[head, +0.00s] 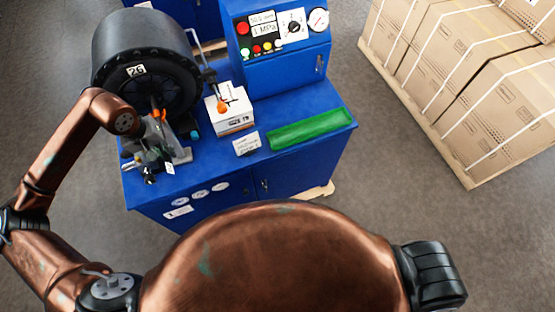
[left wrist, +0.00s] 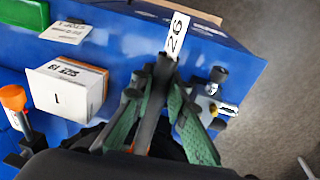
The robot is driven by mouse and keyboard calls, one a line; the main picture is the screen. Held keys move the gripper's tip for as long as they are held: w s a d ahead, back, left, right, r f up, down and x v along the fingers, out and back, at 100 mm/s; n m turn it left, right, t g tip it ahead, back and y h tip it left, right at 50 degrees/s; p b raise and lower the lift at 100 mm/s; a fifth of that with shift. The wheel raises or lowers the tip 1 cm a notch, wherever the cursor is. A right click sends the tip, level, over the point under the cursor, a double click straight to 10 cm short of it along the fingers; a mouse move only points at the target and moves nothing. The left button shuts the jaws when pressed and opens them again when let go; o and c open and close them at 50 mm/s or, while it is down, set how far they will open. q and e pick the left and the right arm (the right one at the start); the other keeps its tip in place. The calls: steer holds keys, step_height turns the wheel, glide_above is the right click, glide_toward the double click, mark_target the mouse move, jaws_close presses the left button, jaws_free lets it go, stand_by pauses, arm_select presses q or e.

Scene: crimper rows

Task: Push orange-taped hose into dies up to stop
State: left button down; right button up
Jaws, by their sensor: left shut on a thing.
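The crimper (head: 145,35) is a black drum with a dark die opening facing me and a white "26" label on its rim. My left gripper (head: 158,142) is just in front of the lower part of the opening. In the left wrist view its green-padded fingers (left wrist: 158,112) are shut on a black hose (left wrist: 160,75). A white "26" tag (left wrist: 177,33) is at the hose's far end in that view. An orange patch (head: 157,113), probably the tape, shows between the gripper and the dies. How deep the hose sits is hidden. My right gripper is out of view.
A white box (head: 231,112) stands right of the crimper, with an orange-knobbed lever (head: 222,107) beside it. A card (head: 246,143) and a green tray (head: 311,128) lie further right on the blue bench (head: 285,98). Dark and metal fittings (left wrist: 216,95) lie near the gripper. Cartons (head: 475,75) stand at right.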

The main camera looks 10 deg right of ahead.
arm_select(q)
steer(key=shift+w+a+f+b, duration=0.15)
steer(key=shift+w+b, duration=0.1)
steer(key=shift+w, duration=0.35)
steer(key=shift+w+a+r+b, duration=0.1)
steer(key=shift+w+a+b, duration=0.15)
steer(key=shift+w, duration=0.3)
steer(key=shift+w+a+f+b, duration=0.1)
steer(key=shift+w+b, duration=0.2)
steer(key=shift+w, duration=0.3)
steer(key=shift+r, duration=0.25)
steer(key=shift+w+r+p, duration=0.1)
steer(key=shift+r+p, duration=0.25)
steer(key=shift+r, duration=0.2)
steer(key=shift+g, duration=0.3)
steer(key=c, duration=1.8)
jaws_free()
steer(key=shift+o, duration=0.4)
steer(key=o, duration=1.1)
